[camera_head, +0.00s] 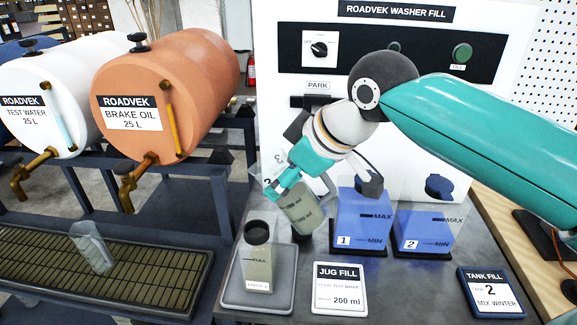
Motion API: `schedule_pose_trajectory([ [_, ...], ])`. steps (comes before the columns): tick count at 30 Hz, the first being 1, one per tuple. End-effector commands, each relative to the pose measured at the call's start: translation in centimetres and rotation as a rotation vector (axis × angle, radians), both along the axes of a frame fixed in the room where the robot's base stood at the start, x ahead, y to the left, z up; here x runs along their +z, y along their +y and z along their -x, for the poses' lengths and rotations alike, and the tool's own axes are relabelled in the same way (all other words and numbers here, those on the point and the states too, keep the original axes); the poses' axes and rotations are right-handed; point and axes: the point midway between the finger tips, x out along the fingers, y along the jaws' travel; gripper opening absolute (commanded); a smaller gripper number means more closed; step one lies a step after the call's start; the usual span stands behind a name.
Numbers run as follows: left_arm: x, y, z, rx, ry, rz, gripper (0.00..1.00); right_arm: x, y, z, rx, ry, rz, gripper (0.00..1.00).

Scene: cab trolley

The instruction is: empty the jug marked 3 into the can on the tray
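The jug marked 3 (304,208) is clear, with grey-green liquid in its lower part. It is tilted, its upper end leaning left, above and to the right of the can. My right gripper (279,188) reaches in from the right and is shut on the jug, covering part of it. The can (258,268) is pale, with a dark round top and a level mark, and stands upright on the grey tray (286,290). No stream of liquid shows between jug and can. My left gripper is not in view.
Two blue-filled containers, marked 1 (362,225) and 2 (424,235), stand to the right. A jug fill card (339,290) lies right of the tray, and a tank fill card (490,292) farther right. A small clear vessel (92,250) sits on the left grating (150,288) below the drums.

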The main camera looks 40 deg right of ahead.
Motion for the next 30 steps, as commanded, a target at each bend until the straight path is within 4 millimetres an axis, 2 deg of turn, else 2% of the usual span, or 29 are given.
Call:
schedule_pose_trajectory([
  [30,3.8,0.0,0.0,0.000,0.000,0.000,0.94,-0.4,0.1,-0.2,0.000,0.147,0.106,0.25],
])
